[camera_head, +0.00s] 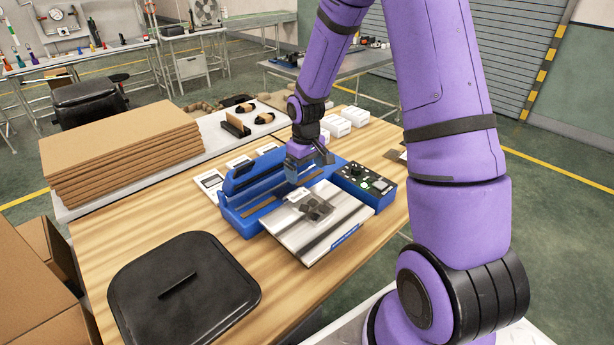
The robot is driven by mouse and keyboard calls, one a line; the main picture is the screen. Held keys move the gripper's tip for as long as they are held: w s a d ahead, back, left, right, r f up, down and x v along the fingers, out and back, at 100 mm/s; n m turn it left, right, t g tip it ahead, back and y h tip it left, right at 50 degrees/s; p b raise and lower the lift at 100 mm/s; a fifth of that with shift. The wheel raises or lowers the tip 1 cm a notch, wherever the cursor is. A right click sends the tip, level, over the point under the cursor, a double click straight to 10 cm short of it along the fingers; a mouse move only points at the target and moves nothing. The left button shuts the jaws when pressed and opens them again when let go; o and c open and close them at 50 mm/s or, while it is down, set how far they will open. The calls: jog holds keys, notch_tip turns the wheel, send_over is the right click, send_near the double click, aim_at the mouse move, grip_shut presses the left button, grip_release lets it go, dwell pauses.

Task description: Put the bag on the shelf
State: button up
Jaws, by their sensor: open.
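A small clear bag with dark pieces inside (317,208) lies on the silver plate (305,236) at the front of a blue sealing machine (237,215). This plate is the only shelf-like surface I see beside the bag; I cannot tell if it is the task's shelf. My gripper (309,172) is open above the machine, just behind the bag in the picture. It points down and appears apart from the bag. Its fingertips are small and partly merge with the blue machine behind them.
A control box with knobs (364,184) adjoins the machine on the right. A black tray or lid (184,290) lies on the wooden table (112,238) at front left. Stacked cardboard (120,150) stands at the left. White boxes (355,115) sit behind.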

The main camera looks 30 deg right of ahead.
jog(key=s+a+r+m+t+h, duration=0.15)
jog(key=s+r, duration=0.35)
jog(key=r, duration=0.5)
jog(key=s+a+r+n+t+y, duration=0.15)
jog(key=s+r, duration=0.25)
jog(key=r, duration=0.7)
jog(key=s+a+r, duration=0.1)
jog(key=s+r, duration=0.2)
jog(key=s, duration=0.3)
jog(key=s+a+r+m+t, duration=0.1)
jog(key=s+a+r, duration=0.1)
jog(key=s, duration=0.4)
jog(key=s+a+r+m+t, duration=0.1)
jog(key=s+r, duration=0.3)
jog(key=s, duration=0.2)
jog(key=shift+s+a+r, duration=0.2)
jog(key=shift+s+r, duration=0.05)
jog(key=shift+s, duration=0.1)
